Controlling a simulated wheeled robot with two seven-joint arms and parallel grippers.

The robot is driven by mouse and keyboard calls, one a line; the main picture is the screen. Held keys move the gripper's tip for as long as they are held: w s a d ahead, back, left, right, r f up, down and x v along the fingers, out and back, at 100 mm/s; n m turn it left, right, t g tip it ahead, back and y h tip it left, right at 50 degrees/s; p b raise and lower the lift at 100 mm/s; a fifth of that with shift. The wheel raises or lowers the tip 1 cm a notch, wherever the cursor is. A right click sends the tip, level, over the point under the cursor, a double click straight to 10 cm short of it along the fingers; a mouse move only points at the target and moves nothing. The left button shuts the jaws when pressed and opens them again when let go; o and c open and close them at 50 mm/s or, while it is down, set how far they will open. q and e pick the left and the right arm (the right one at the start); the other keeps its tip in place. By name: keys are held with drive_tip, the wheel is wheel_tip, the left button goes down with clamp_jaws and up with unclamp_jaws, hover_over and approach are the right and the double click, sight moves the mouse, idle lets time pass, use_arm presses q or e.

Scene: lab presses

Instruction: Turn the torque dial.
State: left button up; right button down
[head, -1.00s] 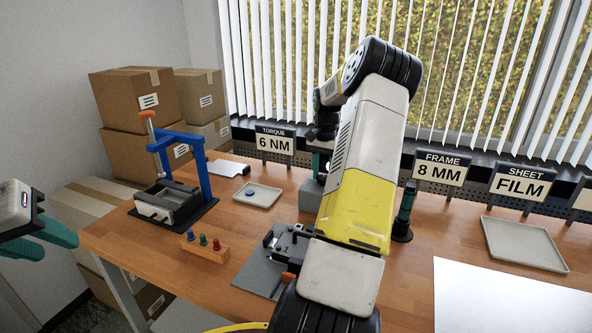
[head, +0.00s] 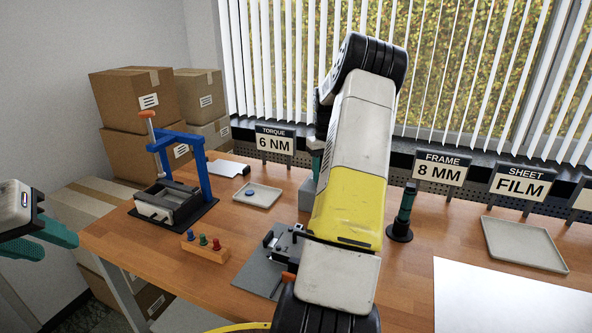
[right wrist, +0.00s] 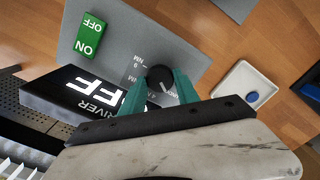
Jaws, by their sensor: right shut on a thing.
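The torque dial (right wrist: 160,78) is a black round knob with a white pointer line, set on a grey panel (right wrist: 190,35) with printed NM marks. My right gripper (right wrist: 160,88) has its teal fingers on either side of the dial and is shut on it. In the head view my right arm hides the dial, and only part of the grey control box (head: 307,194) shows. A sign (head: 274,141) above it reads TORQUE 6 NM. My left gripper (head: 48,238) is at the far left, beside the table, with its teal fingers apart and empty.
A green ON/OFF switch (right wrist: 90,34) and a DRIVER OFF display (right wrist: 85,92) are near the dial. A tray with a blue piece (head: 257,195), a blue press (head: 180,170), a peg block (head: 205,247) and a dark-green driver (head: 403,212) stand on the table.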

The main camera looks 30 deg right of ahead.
drive_tip(key=shift+n, duration=0.5)
drive_tip(key=c, duration=0.9)
unclamp_jaws()
wheel_tip(320, 180, up, 8)
drive_tip(key=shift+f, duration=0.1)
